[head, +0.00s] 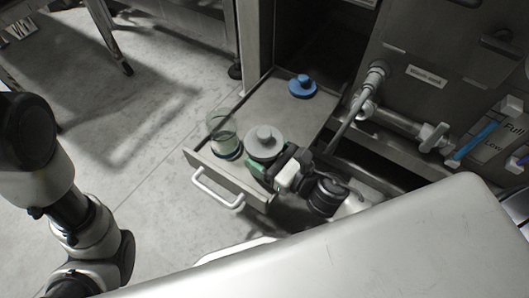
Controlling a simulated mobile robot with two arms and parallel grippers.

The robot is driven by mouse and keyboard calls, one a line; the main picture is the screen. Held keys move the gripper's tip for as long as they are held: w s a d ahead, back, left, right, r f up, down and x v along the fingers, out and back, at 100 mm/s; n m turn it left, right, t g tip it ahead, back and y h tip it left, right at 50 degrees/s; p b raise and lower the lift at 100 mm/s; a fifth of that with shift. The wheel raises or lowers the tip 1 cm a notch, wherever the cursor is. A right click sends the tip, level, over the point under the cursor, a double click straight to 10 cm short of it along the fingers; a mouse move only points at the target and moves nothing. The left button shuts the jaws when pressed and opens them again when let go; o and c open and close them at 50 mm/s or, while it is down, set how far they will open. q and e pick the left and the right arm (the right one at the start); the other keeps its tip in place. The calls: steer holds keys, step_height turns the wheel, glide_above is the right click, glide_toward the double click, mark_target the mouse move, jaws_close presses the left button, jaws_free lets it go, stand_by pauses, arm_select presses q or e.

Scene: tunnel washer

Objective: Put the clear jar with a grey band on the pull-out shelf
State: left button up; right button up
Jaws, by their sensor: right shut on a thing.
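The pull-out shelf (267,104) is a metal drawer-like tray, pulled out, with a white bar handle on its front. A clear glass jar (221,128) with a pale band stands upright at its front left corner. Close to its right is a container with a grey knobbed lid (265,141) and a green body. My right gripper (271,162) is shut on this grey-lidded container at the shelf's front right; my gripper partly hides its body. I cannot tell whether its base touches the shelf. My left arm shows at the left edge, but its gripper is out of view.
A blue knobbed lid or container (302,86) sits toward the back of the shelf. A pipe with a valve (371,82) and a machine panel (432,75) stand close on the right. The shelf's middle left is bare. Open floor (150,120) lies left.

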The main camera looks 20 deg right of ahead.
steer(key=shift+f, duration=0.15)
steer(key=o, duration=1.2)
steer(key=shift+c, duration=0.2)
